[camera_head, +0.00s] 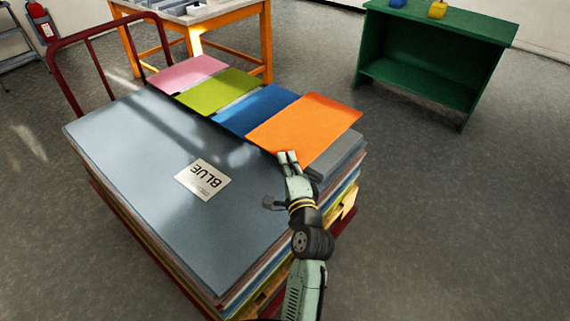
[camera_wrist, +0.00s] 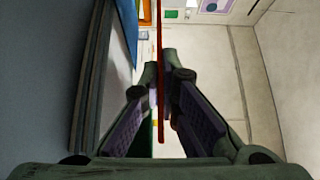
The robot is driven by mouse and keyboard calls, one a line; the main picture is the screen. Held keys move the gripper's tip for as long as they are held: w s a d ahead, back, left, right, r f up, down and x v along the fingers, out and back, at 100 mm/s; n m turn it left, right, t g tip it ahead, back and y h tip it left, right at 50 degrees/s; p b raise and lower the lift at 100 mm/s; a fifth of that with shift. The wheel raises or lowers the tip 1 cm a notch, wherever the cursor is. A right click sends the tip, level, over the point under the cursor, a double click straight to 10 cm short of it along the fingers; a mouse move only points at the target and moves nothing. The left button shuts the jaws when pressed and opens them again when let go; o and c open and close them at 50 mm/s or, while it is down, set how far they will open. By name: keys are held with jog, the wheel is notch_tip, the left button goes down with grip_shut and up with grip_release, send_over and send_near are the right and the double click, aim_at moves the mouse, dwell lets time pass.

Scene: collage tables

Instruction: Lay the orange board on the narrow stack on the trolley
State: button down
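The orange board (camera_head: 305,125) is over the near part of the narrow stack (camera_head: 342,158), to the right of the blue board (camera_head: 257,108). The stack's grey top shows past its near edge. I cannot tell whether the board rests on the stack or hangs just above it. My gripper (camera_head: 288,157) is at the board's near left edge. In the wrist view the board is a thin red-orange line (camera_wrist: 159,40) between the fingertips (camera_wrist: 159,78), which are closed on it. A green board (camera_head: 220,91) and a pink board (camera_head: 188,73) lie farther along the narrow stack.
The wide grey-blue stack (camera_head: 130,145) fills the left of the trolley and bears a card reading BLUE (camera_head: 204,180). The trolley's red handle (camera_head: 88,57) is at the far end. A green bench (camera_head: 432,60) and an orange-legged table (camera_head: 266,40) stand beyond. Floor is clear at right.

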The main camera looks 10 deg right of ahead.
jog(key=shift+w+d+f+b, duration=0.35)
jog(key=shift+d+f+b, duration=0.15)
jog(key=shift+f+b, duration=0.3)
jog(key=shift+w+d+f+b, duration=0.35)
jog(key=shift+d+f+b, duration=0.15)
jog(key=shift+f+b, duration=0.2)
jog(key=shift+w+d+f+b, duration=0.25)
jog(key=shift+d+f+b, duration=0.05)
jog(key=shift+f+b, duration=0.35)
jog(key=shift+w+d+f+b, duration=0.2)
jog(key=shift+d+f+b, duration=0.1)
jog(key=shift+f+b, duration=0.4)
jog(key=shift+w+d+f+b, duration=0.25)
jog(key=shift+d+f+b, duration=0.05)
jog(key=shift+f+b, duration=0.35)
jog(key=c, duration=2.3)
grip_release()
jog(key=o, duration=0.6)
jog(key=shift+f, duration=0.1)
jog(key=o, duration=0.7)
jog(key=shift+o, duration=0.2)
